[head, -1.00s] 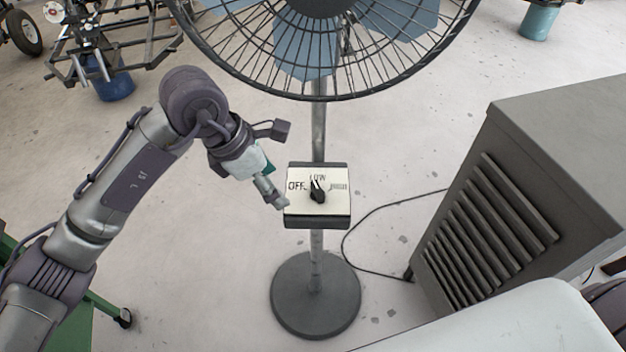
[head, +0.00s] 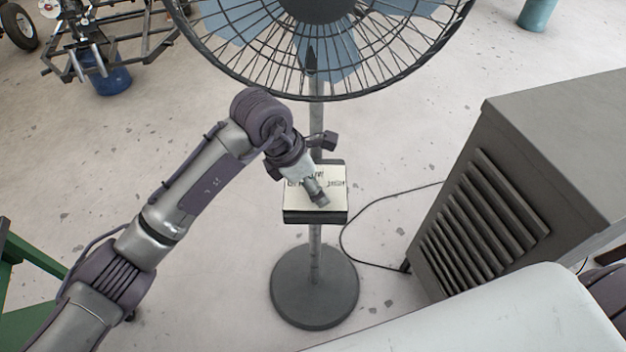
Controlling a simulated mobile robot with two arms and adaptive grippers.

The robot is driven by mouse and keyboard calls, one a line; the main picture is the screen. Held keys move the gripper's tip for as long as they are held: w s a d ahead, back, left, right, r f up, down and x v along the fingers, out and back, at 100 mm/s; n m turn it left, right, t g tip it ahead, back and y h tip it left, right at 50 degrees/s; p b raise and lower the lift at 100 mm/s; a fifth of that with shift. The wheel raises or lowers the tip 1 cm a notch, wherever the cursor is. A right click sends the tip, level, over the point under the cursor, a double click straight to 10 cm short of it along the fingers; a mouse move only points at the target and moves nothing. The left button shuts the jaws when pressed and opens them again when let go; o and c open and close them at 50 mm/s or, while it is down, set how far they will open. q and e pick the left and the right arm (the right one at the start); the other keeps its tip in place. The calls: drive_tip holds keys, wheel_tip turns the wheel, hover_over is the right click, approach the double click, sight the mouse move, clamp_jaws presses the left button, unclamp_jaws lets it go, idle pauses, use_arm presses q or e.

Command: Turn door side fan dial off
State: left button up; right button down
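The pedestal fan (head: 318,78) stands ahead of me, its round cage at the top of the view. Its control box (head: 334,204) is on the pole, with a pale face marked OFF, LOW and HIGH. My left gripper (head: 320,200) is in front of the box face and covers the dial, so the dial's setting is hidden. I cannot tell whether the gripper touches the dial or whether its fingers are open or shut. My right gripper is not in view.
A grey louvred cabinet (head: 545,150) stands at the right. A dark cable (head: 345,240) runs on the floor between it and the fan's round base (head: 314,290). A blue bucket (head: 108,80) and a metal frame are at the back left. A green frame (head: 22,262) is at the left edge.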

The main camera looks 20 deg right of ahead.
use_arm(q)
drive_tip(key=c, duration=1)
drive_tip(key=shift+n, duration=0.4)
drive_tip(key=n+t+b, duration=0.1)
drive_tip(key=n, duration=0.1)
drive_tip(key=n+b, duration=0.2)
drive_tip(key=shift+s+f+t+y, duration=0.1)
drive_tip(key=shift+f+t+y, duration=0.05)
drive_tip(key=shift+t+y, duration=0.2)
drive_tip(key=shift+n+t+b, duration=0.35)
drive_tip(key=shift+n+b, duration=0.5)
drive_tip(key=shift+n, duration=0.25)
drive_tip(key=shift+d+y, duration=0.1)
drive_tip(key=shift+y, duration=0.15)
drive_tip(key=shift+r+n, duration=0.2)
drive_tip(key=shift+n, duration=0.1)
